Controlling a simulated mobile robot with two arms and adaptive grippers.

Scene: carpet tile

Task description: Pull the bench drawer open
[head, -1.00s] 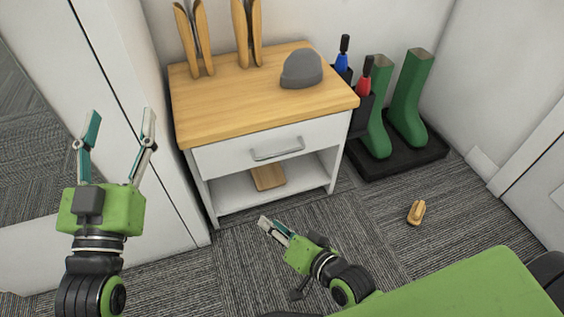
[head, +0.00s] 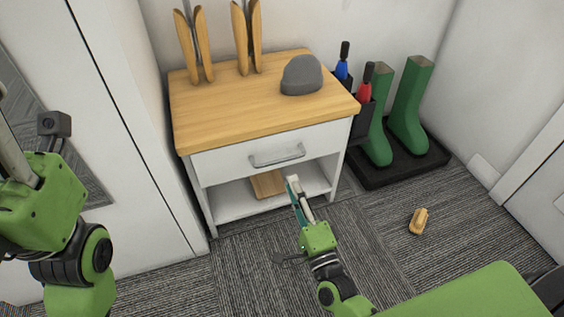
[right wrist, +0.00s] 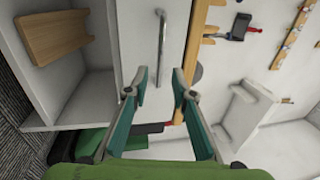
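The bench (head: 255,112) has a wooden top and a white body. Its white drawer (head: 225,163) is shut flush in the front. A grey bar handle (head: 277,155) is on the drawer; it also shows in the right wrist view (right wrist: 162,36). My right gripper (head: 293,181) is below and in front of the handle, apart from it. In the right wrist view its two fingers (right wrist: 160,78) are spread with nothing between, and the handle lies ahead, roughly in line with the gap. My left gripper (head: 12,150) is at the left edge, its fingers partly cut off.
A grey cap (head: 302,75) and wooden boot trees (head: 248,38) stand on the bench top. A wooden block (head: 268,184) lies on the open shelf below. Green boots (head: 410,108) stand on a black tray (head: 400,172) at right. A brush (head: 418,221) lies on the carpet.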

